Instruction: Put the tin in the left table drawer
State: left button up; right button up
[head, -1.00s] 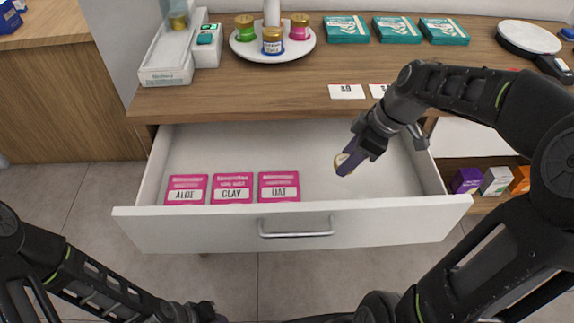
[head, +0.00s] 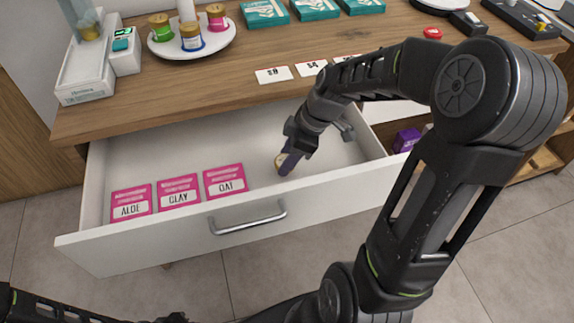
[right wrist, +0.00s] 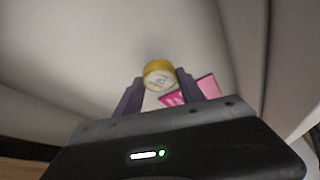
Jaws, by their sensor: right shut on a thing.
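The tin, with a round gold lid and pale top, is between the fingers of my right gripper (right wrist: 157,86) in the right wrist view (right wrist: 159,75). In the head view the gripper (head: 287,160) points down inside the open drawer (head: 140,247), towards its right half, and hides most of the tin (head: 280,162). I cannot tell whether the tin touches the drawer floor. My left gripper is barely in the picture at the bottom edge of the head view (head: 173,318), and its fingers do not show clearly.
Pink packets labelled ALOE (head: 131,203), CLAY (head: 179,194) and OAT (head: 225,181) lie at the drawer's left. The wooden counter (head: 190,88) overhangs the drawer's back. On it are a round white stand (head: 165,50) with several jars, teal boxes (head: 314,8) and white number cards (head: 273,75).

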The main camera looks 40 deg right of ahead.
jog(key=shift+f, duration=1.75)
jog(key=shift+f, duration=0.1)
jog(key=o, duration=0.9)
jog(key=shift+b, duration=0.35)
jog(key=o, duration=0.4)
jog(key=shift+o, duration=0.2)
jog(key=p+v, duration=0.1)
jog(key=v, duration=1.1)
jog(key=shift+p, duration=0.3)
